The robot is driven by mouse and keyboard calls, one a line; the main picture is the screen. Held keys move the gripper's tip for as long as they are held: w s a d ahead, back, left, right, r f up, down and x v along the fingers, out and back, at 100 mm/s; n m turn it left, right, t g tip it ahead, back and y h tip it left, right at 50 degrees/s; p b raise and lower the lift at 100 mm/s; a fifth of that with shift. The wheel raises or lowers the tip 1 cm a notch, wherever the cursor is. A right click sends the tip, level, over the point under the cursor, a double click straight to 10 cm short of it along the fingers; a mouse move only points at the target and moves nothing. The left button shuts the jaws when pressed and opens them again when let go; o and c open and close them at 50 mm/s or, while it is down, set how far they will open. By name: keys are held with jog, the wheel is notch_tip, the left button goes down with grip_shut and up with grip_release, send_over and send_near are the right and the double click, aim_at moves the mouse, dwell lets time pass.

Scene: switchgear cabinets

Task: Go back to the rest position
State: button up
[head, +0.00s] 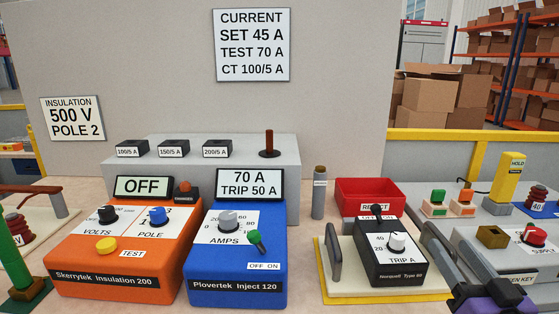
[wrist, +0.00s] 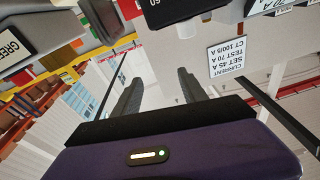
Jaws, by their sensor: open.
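My gripper (wrist: 160,78) shows in the wrist view with its two dark fingers apart and nothing between them. In the head view its purple body and dark parts (head: 452,265) are at the lower right, in front of the right-hand grey bench and right of the Norquell trip unit (head: 392,252). The gripper hides part of a label ending in "EN KEY". I cannot tell from these views how far it is from the trip unit.
An orange insulation tester (head: 115,275) and a blue injector (head: 237,270) stand left of the trip unit. A red reject bin (head: 368,192) is behind it. A yellow HOLD post (head: 508,180) and a red supply knob (head: 533,235) stand at right.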

jog(key=s+a+f+g+p, duration=0.1)
jog(key=s+a+f, duration=0.3)
jog(key=s, duration=0.9)
jog(key=s+a+f+g+p, duration=0.1)
jog(key=s+a+f, duration=0.3)
jog(key=s, duration=0.9)
jog(key=s+a+f+n+g+p, duration=0.1)
jog(key=s+a+f+g, duration=0.2)
jog(key=s, duration=1)
notch_tip(320, 180, down, 4)
jog(key=shift+a+r+p, duration=0.1)
jog(key=shift+a+p, duration=0.25)
jog(key=shift+a, duration=0.5)
